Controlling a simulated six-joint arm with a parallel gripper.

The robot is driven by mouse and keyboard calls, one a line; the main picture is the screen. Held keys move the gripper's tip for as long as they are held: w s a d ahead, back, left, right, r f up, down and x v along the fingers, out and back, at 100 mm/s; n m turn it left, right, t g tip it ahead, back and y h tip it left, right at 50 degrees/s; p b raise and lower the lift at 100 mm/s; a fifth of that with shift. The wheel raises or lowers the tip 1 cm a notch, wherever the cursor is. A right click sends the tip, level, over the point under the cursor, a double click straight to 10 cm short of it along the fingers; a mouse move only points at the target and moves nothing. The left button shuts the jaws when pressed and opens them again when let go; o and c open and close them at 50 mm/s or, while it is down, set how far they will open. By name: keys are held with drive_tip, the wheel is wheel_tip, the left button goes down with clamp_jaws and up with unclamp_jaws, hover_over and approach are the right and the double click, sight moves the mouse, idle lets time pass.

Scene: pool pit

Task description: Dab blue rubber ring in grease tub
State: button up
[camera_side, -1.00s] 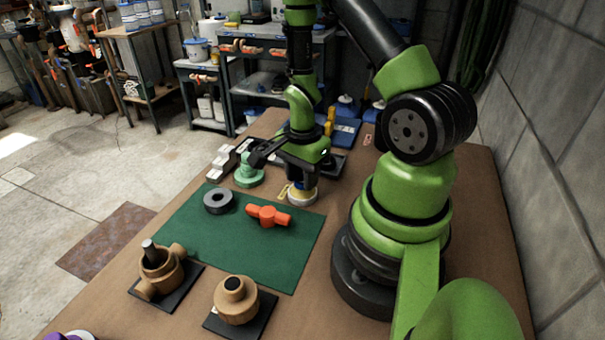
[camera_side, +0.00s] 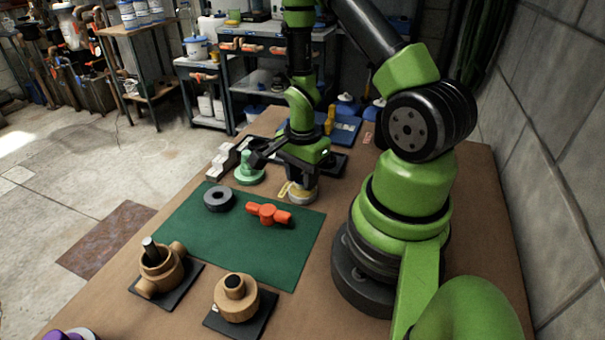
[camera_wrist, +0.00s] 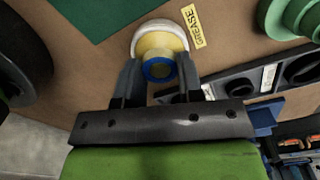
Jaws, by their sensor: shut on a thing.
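The grease tub (camera_side: 301,196) is a low, round, pale tub of yellow grease behind the green mat; it also shows in the wrist view (camera_wrist: 152,30), beside a yellow GREASE label (camera_wrist: 193,26). My gripper (camera_wrist: 159,66) is shut on the ring. In the side view my gripper (camera_side: 297,176) points down at the tub and hides the ring. I cannot tell whether the ring touches the grease.
The green mat (camera_side: 210,250) bears a dark ring (camera_side: 218,199) and an orange-red valve handle (camera_side: 268,213). A green stepped part (camera_side: 249,172) stands left of my gripper. Two tan fittings (camera_side: 163,270) (camera_side: 236,299) sit on black plates in front. A dark tray (camera_wrist: 270,85) lies near my gripper.

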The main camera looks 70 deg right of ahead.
idle(0.4)
drive_tip(key=shift+r, duration=3.5)
drive_tip(key=shift+w, duration=0.1)
